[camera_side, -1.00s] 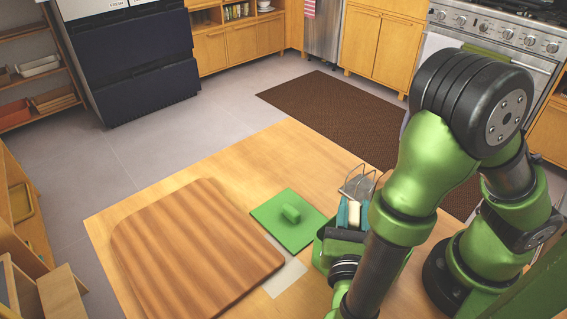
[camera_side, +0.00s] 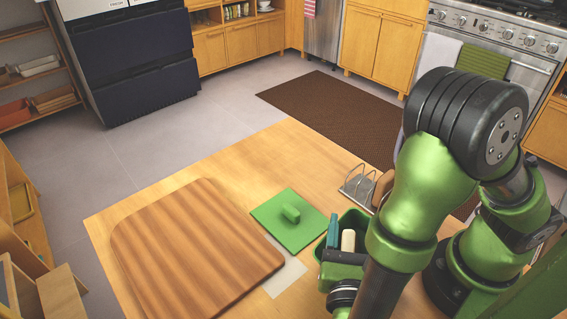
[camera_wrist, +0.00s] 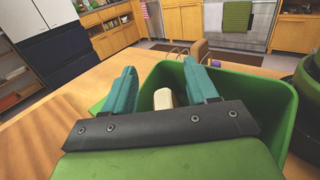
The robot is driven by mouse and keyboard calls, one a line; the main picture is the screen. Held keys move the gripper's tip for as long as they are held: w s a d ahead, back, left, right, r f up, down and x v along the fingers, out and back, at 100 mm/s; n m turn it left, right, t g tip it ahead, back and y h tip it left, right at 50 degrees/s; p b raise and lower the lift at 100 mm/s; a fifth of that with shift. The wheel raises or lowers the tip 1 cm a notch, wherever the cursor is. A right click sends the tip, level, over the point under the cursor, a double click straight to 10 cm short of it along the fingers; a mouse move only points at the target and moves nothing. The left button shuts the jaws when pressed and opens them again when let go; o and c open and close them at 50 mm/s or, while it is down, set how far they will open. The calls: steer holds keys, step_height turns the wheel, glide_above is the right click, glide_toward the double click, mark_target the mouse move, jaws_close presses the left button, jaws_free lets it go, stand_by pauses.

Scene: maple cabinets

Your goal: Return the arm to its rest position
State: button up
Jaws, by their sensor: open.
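My gripper (camera_wrist: 159,68) is open in the wrist view, its two teal fingers well apart. In the side view one teal finger (camera_side: 333,231) shows at the green bin (camera_side: 354,219); my arm hides much of the rest. The bin's far wall and right rim show in the wrist view (camera_wrist: 278,98). A cream-coloured piece (camera_wrist: 163,98) shows between the fingers in the wrist view and beside the teal finger in the side view (camera_side: 348,240). I cannot tell whether it rests in the bin. The fingers do not close on it.
A green lid with a handle (camera_side: 272,226) lies on the wooden table, left of the bin. A large wooden board (camera_side: 190,250) lies further left, with a pale card (camera_side: 287,277) between. A metal rack (camera_side: 358,187) with a brown piece (camera_side: 383,188) stands behind the bin.

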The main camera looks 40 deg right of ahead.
steer(key=v, duration=0.3)
steer(key=shift+s+a+r, duration=0.1)
steer(key=shift+a+r, duration=0.05)
steer(key=shift+r+m, duration=0.1)
steer(key=shift+m, duration=0.2)
steer(key=w+d+r+m+g, duration=0.1)
steer(key=d+m+g, duration=0.1)
steer(key=w+d+r+m+g, duration=0.1)
steer(key=d+r+m+g, duration=0.1)
steer(key=d+g, duration=0.1)
steer(key=w+d+r+m+g, duration=0.1)
steer(key=d+m+g, duration=0.1)
steer(key=d+m, duration=0.1)
steer(key=shift+r+g, duration=0.15)
steer(key=shift+g, duration=0.25)
steer(key=s+d+m+g+y, duration=0.1)
steer(key=d+m+g+y, duration=0.3)
steer(key=d+m+y, duration=0.3)
steer(key=w+r+m+t+y, duration=0.4)
steer(key=r+m+t+y, duration=0.4)
steer(key=m, duration=0.7)
steer(key=shift+w+d+r+y, duration=0.25)
steer(key=shift+w+r+y, duration=0.1)
steer(key=shift+y, duration=0.25)
